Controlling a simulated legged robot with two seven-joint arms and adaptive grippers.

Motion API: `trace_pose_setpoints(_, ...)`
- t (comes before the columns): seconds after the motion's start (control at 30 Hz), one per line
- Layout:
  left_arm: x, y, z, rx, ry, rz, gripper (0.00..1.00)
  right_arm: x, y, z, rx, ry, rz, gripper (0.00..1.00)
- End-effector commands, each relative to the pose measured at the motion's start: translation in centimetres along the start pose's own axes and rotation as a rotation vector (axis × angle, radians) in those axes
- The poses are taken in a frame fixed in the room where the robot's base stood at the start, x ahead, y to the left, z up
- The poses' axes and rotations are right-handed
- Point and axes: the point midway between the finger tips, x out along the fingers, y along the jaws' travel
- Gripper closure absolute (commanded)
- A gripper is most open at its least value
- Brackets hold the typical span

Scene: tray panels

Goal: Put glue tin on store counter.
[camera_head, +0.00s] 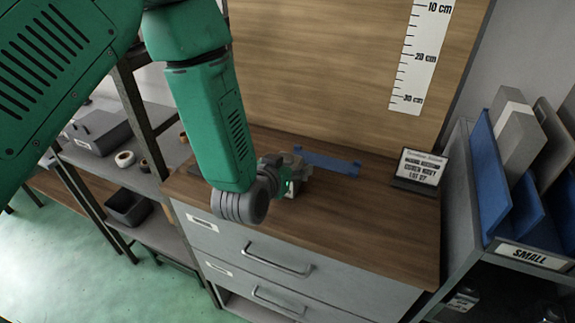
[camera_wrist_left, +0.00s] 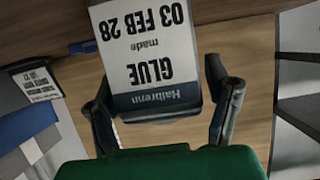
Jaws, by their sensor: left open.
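The glue tin (camera_wrist_left: 150,45) is a box with a white and dark label, upside down in the left wrist view, reading "GLUE" and "03 FEB 28". In the head view the tin (camera_head: 294,186) is small and partly hidden by my gripper, at the store counter's wooden top (camera_head: 365,220). My left gripper (camera_head: 284,172) is at the tin. In the left wrist view its two open fingers (camera_wrist_left: 160,97) stand on either side of the tin's lower end. I cannot tell whether the tin touches the counter. My right gripper is not in view.
A blue bracket-like piece (camera_head: 328,163) lies behind the tin. A label stand (camera_head: 417,170) stands at the counter's right, and a "SMALL" rack (camera_head: 525,256) with panels beyond it. Left is a grey shelf (camera_head: 150,165) with tape rolls and bins. The counter's front right is clear.

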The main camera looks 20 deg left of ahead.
Motion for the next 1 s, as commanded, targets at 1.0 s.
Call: trace_pose_setpoints(1.0,-12.1,0.0,0.0,0.000,-0.006,0.000,0.28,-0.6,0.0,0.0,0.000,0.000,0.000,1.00)
